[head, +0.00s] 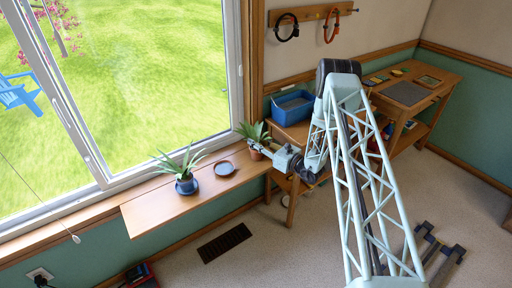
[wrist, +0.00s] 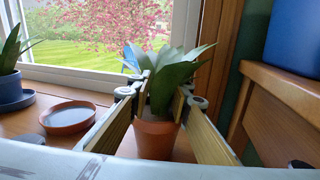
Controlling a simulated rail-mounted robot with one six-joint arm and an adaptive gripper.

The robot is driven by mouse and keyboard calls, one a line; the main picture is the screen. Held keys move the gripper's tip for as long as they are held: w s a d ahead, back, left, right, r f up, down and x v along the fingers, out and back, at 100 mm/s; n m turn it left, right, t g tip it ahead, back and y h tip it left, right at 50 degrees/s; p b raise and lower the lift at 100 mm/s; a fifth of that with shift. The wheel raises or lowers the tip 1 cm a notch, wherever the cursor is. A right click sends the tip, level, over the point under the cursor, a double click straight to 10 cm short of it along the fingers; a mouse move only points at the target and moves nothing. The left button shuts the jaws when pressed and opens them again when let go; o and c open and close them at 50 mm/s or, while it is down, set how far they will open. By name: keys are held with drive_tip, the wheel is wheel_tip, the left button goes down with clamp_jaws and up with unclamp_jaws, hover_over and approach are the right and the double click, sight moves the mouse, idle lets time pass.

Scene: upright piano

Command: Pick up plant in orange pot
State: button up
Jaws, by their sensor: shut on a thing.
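The plant in the orange pot (head: 254,133) stands at the right end of the window shelf (head: 150,212). In the wrist view its broad green leaves (wrist: 176,74) rise from the orange pot (wrist: 155,140). My gripper (head: 271,151) reaches it from the right in the head view. In the wrist view my gripper's fingers (wrist: 164,98) lie on either side of the plant at the top of the pot, shut on it. The fingers hide part of the leaves and rim. The pot appears upright; whether its base touches the shelf is hidden.
A plant in a blue pot (head: 186,184) and a small dish (head: 225,168) stand left on the shelf. The window (head: 150,80) is behind. A wooden bench (head: 425,95) with a blue bin (head: 293,107) stands close on the right.

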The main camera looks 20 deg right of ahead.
sight(256, 135)
drive_tip(key=shift+r, duration=0.15)
drive_tip(key=shift+r+p, duration=0.35)
drive_tip(key=shift+r, duration=0.4)
wheel_tip(256, 135, up, 2)
drive_tip(key=shift+r+p, duration=0.1)
drive_tip(key=shift+p, duration=0.25)
drive_tip(key=s+a+r+p, duration=0.1)
drive_tip(key=s+a+p, duration=0.1)
drive_tip(key=s, duration=1.4)
drive_tip(key=shift+p, duration=0.35)
